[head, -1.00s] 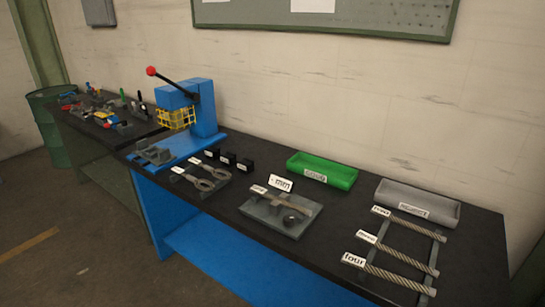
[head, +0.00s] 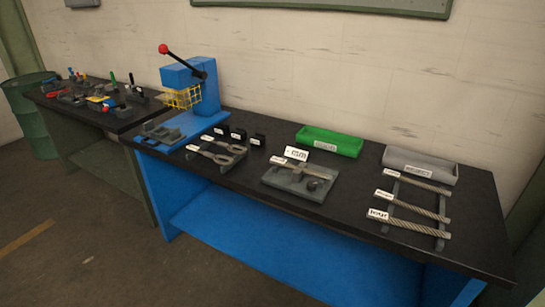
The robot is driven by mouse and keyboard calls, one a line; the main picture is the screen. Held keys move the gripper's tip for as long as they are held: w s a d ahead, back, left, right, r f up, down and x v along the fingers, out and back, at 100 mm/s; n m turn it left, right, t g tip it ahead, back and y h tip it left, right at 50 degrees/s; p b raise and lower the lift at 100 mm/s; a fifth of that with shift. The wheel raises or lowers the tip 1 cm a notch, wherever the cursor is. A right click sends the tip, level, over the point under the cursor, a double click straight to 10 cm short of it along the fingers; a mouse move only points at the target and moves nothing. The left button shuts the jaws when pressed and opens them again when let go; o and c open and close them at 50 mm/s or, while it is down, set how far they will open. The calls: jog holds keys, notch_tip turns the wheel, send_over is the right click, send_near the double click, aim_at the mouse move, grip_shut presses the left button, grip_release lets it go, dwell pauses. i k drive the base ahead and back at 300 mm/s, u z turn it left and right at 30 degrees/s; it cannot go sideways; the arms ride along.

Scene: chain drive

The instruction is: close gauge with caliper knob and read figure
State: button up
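The gauge is a caliper (head: 291,166) lying on a grey base plate (head: 283,184) on the black-topped bench. A dark round knob (head: 313,184) stands at the right of the plate. A white card (head: 296,153) behind the caliper reads "- mm", with no figure that I can make out. Whether the caliper's jaws are apart is too small to tell. My gripper is not in view.
A green tray (head: 330,141) and a grey tray (head: 420,164) stand behind. Labelled ropes (head: 412,205) lie on a rack at the right. A blue press (head: 195,92) with a red-tipped lever and two wrench-like tools (head: 216,150) are at the left. Floor in front is clear.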

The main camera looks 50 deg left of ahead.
aim_at(312, 185)
jog(key=u, duration=1.25)
jog(key=i, duration=0.1)
jog(key=z, duration=0.05)
